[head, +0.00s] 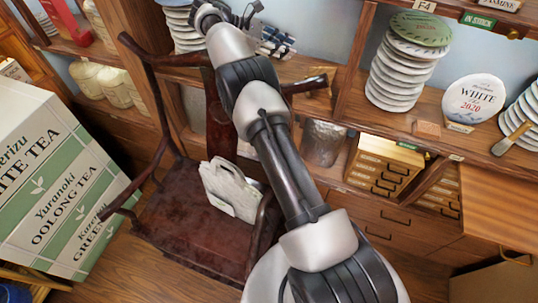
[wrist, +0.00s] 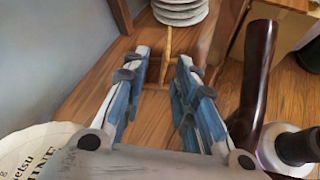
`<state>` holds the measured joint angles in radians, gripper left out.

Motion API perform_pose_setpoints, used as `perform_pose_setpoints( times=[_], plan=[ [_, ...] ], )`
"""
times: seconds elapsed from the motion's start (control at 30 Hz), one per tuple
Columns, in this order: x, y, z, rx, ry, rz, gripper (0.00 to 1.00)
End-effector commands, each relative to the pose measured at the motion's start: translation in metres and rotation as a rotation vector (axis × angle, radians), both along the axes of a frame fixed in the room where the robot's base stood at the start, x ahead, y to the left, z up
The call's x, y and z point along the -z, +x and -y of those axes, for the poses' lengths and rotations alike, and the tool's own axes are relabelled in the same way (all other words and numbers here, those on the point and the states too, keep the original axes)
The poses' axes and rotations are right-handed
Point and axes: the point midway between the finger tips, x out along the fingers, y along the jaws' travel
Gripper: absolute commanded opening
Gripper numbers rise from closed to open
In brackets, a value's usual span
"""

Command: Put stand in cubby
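In the wrist view a thin light-brown wooden stand (wrist: 167,62) is on the wooden shelf top (wrist: 98,95), between and just beyond the fingertips of my gripper (wrist: 163,68). The blue-padded fingers are spread apart, with a gap around the stand. The nearer part of the stand's base is low between the fingers, and I cannot tell if anything touches it. In the head view my gripper (head: 275,40) reaches over the shelf behind the chair; the stand cannot be made out there. Open compartments show under the shelf, including one with small drawers (head: 385,165); which is the cubby is unclear.
A dark wooden chair (head: 165,215) with a white bag (head: 232,190) on it stands before the shelf. Its dark wood (wrist: 254,80) is close right of my fingers. A tea-cake stack (wrist: 180,12) is ahead; a round cake (wrist: 35,150) is lower left.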

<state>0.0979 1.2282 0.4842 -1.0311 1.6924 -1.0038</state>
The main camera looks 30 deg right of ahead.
Motion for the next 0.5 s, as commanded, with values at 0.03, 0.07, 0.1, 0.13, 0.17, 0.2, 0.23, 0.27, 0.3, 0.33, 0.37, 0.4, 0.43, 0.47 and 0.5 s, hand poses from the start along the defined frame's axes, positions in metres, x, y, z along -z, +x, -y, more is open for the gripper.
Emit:
perform_pose_setpoints(
  times=[0.03,0.07,0.1,0.13,0.17,0.2,0.23,0.27,0.3,0.33,0.37,0.4,0.43,0.47,0.5],
  plan=[
    [-0.026,-0.001,-0.008,-0.004,0.031,0.056,0.26],
    [-0.033,-0.003,-0.012,-0.005,0.050,0.082,0.26],
    [-0.043,-0.006,-0.018,-0.005,0.076,0.117,0.26],
    [-0.051,-0.008,-0.023,-0.004,0.093,0.144,0.26],
    [-0.059,-0.011,-0.028,-0.003,0.111,0.171,0.26],
    [-0.070,-0.017,-0.034,0.001,0.137,0.208,0.26],
    [-0.078,-0.022,-0.040,0.005,0.158,0.238,0.26],
    [-0.086,-0.028,-0.046,0.011,0.181,0.270,0.26],
    [-0.096,-0.037,-0.055,0.019,0.212,0.311,0.26],
    [-0.104,-0.045,-0.062,0.026,0.236,0.344,0.26],
    [-0.111,-0.054,-0.069,0.035,0.261,0.375,0.26],
    [-0.119,-0.066,-0.079,0.048,0.293,0.418,0.26],
    [-0.124,-0.076,-0.086,0.058,0.318,0.449,0.26],
    [-0.130,-0.086,-0.093,0.070,0.342,0.479,0.26],
    [-0.136,-0.101,-0.104,0.088,0.376,0.520,0.26]
  ],
)
